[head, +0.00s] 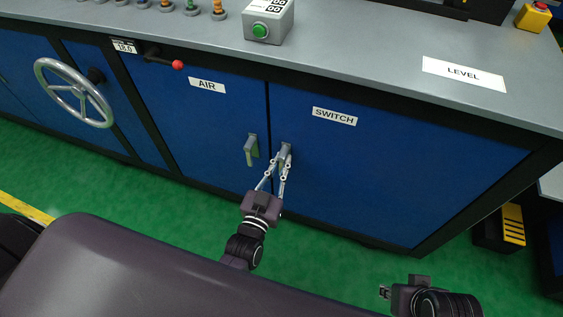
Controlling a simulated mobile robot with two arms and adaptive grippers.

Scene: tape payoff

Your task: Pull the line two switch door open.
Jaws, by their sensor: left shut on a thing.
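The switch door (393,166) is a blue panel labelled SWITCH in the front of the grey-topped cabinet. It looks flush with its frame. Its handle (286,149) is at the door's left edge, partly hidden by my fingers. My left gripper (286,160) is shut on this handle. My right gripper (384,292) is low in the picture at the right, away from the cabinet; its fingers are too small to tell their state.
The AIR door (205,125) with its own handle (251,150) is just left of the switch door. A handwheel (73,92) and a red-knobbed lever (177,65) stick out further left. Green floor (330,262) is clear before the switch door. A black and yellow step (500,232) stands at right.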

